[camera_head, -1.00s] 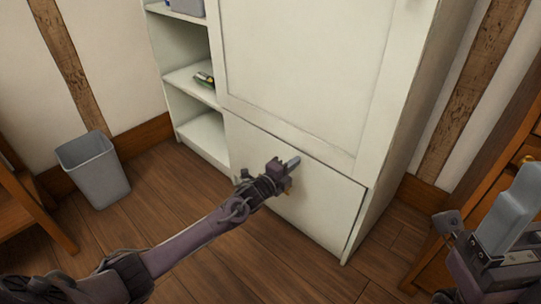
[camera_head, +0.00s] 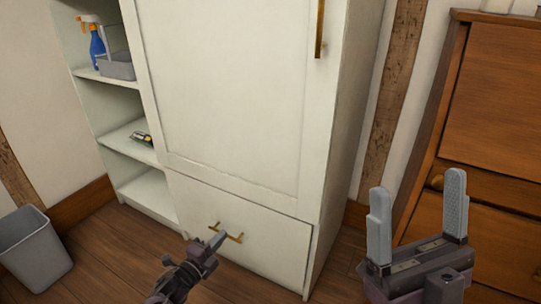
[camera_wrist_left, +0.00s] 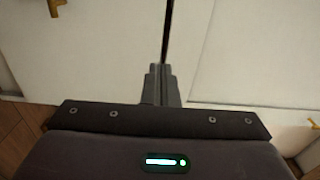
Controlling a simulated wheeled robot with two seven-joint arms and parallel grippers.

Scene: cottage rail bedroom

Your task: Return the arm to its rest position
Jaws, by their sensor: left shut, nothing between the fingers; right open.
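My left gripper (camera_head: 217,240) is in front of the lower drawer (camera_head: 262,240) of the white wardrobe (camera_head: 235,90). It overlaps the drawer's brass handle (camera_head: 236,237) in the head view; I cannot tell the gap between them. The left wrist view shows its fingers (camera_wrist_left: 161,84) pressed together and empty, with white panels and a dark seam beyond. The drawer looks shut. My right gripper (camera_head: 417,208) is open and empty at the lower right, its two grey fingers upright and wide apart.
Open shelves at the wardrobe's left hold a spray bottle (camera_head: 96,45), a grey caddy (camera_head: 117,66) and a small dark item (camera_head: 141,138). A grey bin (camera_head: 36,250) stands at the lower left. A wooden dresser (camera_head: 490,125) is behind my right gripper. Some wooden floor (camera_head: 95,255) is bare.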

